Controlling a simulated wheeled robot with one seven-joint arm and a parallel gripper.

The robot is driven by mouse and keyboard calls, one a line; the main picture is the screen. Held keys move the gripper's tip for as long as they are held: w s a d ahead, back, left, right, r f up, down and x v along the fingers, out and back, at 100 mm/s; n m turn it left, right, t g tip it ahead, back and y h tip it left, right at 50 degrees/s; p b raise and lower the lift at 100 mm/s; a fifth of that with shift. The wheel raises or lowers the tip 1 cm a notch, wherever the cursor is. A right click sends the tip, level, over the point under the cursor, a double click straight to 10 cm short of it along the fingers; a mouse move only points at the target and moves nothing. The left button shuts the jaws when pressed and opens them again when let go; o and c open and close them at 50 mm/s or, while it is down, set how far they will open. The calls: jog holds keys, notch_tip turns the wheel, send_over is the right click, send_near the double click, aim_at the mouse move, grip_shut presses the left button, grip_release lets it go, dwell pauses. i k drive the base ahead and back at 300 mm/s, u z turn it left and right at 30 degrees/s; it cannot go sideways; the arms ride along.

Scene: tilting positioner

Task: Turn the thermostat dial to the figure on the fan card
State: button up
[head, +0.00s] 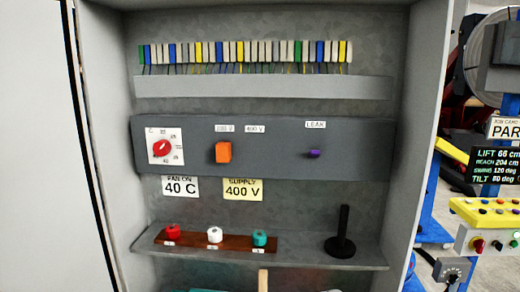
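The thermostat dial (162,148) is a red knob on a white square scale plate, at the left end of the dark grey panel. Small figures ring the knob; they and the exact pointer setting are too small to read surely. The fan card (180,187) hangs just below the dial and reads "FAN ON 40 C". My gripper is not in view, and nothing touches the dial.
The grey panel (270,165) also bears an orange switch (223,152) and a purple leak knob (314,154). A yellow supply card (243,188) reads "400 V". Below, a shelf (300,258) holds red, white and teal pieces and a black post (342,235). Cabinet walls flank both sides.

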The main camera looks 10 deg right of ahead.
aim_at(161, 148)
jog(key=u, duration=0.05)
jog(key=k, duration=0.4)
jog(key=u, duration=1.7)
jog(key=i, duration=1.1)
jog(key=u, duration=0.4)
